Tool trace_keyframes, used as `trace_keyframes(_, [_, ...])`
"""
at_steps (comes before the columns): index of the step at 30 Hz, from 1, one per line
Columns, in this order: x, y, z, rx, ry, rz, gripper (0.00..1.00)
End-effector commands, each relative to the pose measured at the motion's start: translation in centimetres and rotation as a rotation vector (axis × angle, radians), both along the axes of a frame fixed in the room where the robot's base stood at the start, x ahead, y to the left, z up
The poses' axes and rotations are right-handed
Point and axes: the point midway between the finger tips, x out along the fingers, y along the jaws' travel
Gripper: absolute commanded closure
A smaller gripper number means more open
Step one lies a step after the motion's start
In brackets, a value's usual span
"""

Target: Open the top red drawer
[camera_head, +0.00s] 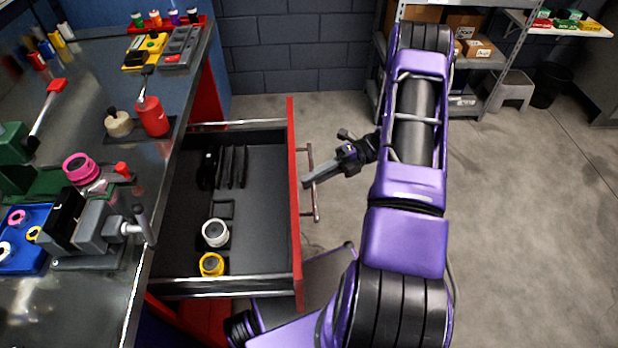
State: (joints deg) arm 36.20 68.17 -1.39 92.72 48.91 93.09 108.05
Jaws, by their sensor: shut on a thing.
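The top red drawer (293,215) stands pulled far out from the bench, its dark tray open to view. Its thin bar handle (313,208) is on the right side of the red front. My gripper (309,182) reaches in from the right and is shut on the handle, near its middle. The fingertips are small in the picture and partly hide the bar. Inside the drawer lie several dark slim items (232,166), a white roll (215,232) and a yellow roll (211,264).
The bench top (95,310) at left holds a vise (95,228), a red can (152,116), a pink roll (80,168) and a blue tray (25,240). Shelving (490,60) and a grey stool (513,90) stand at the back right. The floor (540,220) to the right is clear.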

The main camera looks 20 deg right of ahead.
Motion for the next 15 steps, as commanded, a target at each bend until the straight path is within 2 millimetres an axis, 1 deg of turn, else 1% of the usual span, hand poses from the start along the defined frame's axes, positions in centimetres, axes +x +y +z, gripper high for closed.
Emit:
trace_keyframes(4, [0.03, 0.01, 0.05, 0.0, -0.001, 0.0, 1.0])
trace_keyframes(5, [0.04, 0.01, 0.05, 0.0, -0.001, 0.0, 0.84])
trace_keyframes(9, [0.04, 0.02, 0.03, 0.0, -0.001, 0.0, 0.58])
trace_keyframes(10, [0.05, 0.02, 0.03, 0.0, -0.001, 0.0, 0.55])
trace_keyframes(15, [0.04, 0.03, 0.01, 0.0, -0.001, 0.0, 0.55])
